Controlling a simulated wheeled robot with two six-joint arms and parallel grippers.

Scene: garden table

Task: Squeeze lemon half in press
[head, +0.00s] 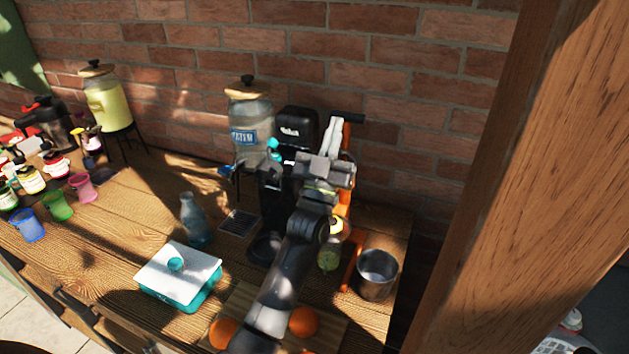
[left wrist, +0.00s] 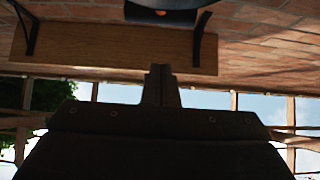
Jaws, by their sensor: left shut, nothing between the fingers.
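An orange press (head: 346,135) with a dark handle (head: 347,117) stands upright near the right end of the table, close to the brick wall. My left gripper (head: 335,136) is raised in front of the press and hides much of it. In the left wrist view its fingers (left wrist: 162,84) are together, shut and empty. I cannot tell whether the gripper touches the press or its handle. A glass container with yellow-green in it (head: 329,258) shows low beside the press, partly behind my arm. I cannot make out a lemon half. My right gripper is not in view.
A metal pot (head: 377,274) stands right of the press. Oranges (head: 303,322) lie on a board (head: 243,300) at the front. A teal box with a white lid (head: 180,272), a glass bottle (head: 194,222) and a water dispenser (head: 250,125) stand left. A wooden post (head: 520,180) rises at right.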

